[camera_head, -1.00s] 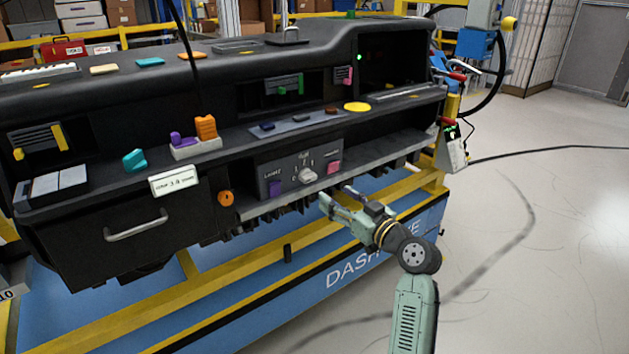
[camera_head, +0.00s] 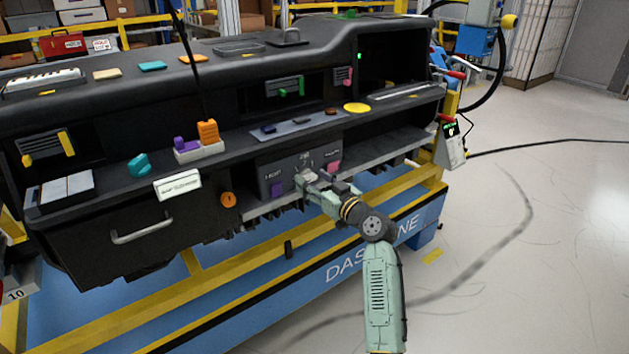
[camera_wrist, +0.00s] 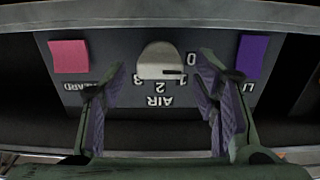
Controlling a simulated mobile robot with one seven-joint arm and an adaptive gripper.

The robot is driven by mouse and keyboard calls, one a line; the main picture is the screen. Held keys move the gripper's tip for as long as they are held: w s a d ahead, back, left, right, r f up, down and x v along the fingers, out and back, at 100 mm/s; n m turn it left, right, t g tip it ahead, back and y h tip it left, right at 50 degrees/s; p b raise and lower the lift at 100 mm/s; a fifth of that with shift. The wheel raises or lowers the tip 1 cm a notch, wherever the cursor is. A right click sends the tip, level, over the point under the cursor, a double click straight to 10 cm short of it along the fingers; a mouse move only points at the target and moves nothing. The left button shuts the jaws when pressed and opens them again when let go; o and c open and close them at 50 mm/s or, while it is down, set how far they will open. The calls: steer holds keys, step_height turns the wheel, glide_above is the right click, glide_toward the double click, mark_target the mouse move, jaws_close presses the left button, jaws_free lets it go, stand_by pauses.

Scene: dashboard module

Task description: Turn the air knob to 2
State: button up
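The air knob (camera_wrist: 158,58) is a pale, rounded knob on a dark panel (camera_wrist: 115,52), upside down in the wrist view. The digits 0, 1, 2 and 3 and the word AIR are printed around it. A dark line on the knob points towards the 1. My gripper (camera_wrist: 161,72) is open, with one finger on each side of the knob and gaps showing between them. In the head view my gripper (camera_head: 312,180) is at the panel and largely covers the knob. I cannot tell whether the fingertips touch the panel.
A pink hazard button (camera_wrist: 69,56) and a purple button (camera_wrist: 251,57) flank the knob, close outside the fingers. A shelf edge (camera_head: 385,148) runs beside the panel. An orange round knob (camera_head: 228,200) and a drawer handle (camera_head: 140,230) are to the left.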

steer(key=c, duration=1.1)
steer(key=shift+m, duration=0.4)
steer(key=m, duration=0.4)
steer(key=shift+b, duration=0.35)
steer(key=m+p, duration=0.1)
steer(key=m, duration=0.3)
steer(key=m+p, duration=0.2)
steer(key=m, duration=0.3)
steer(key=shift+w+d, duration=0.1)
steer(key=shift+f+m+p, duration=0.15)
steer(key=shift+m+p, duration=0.95)
steer(key=shift+m, duration=0.8)
steer(key=shift+d, duration=0.1)
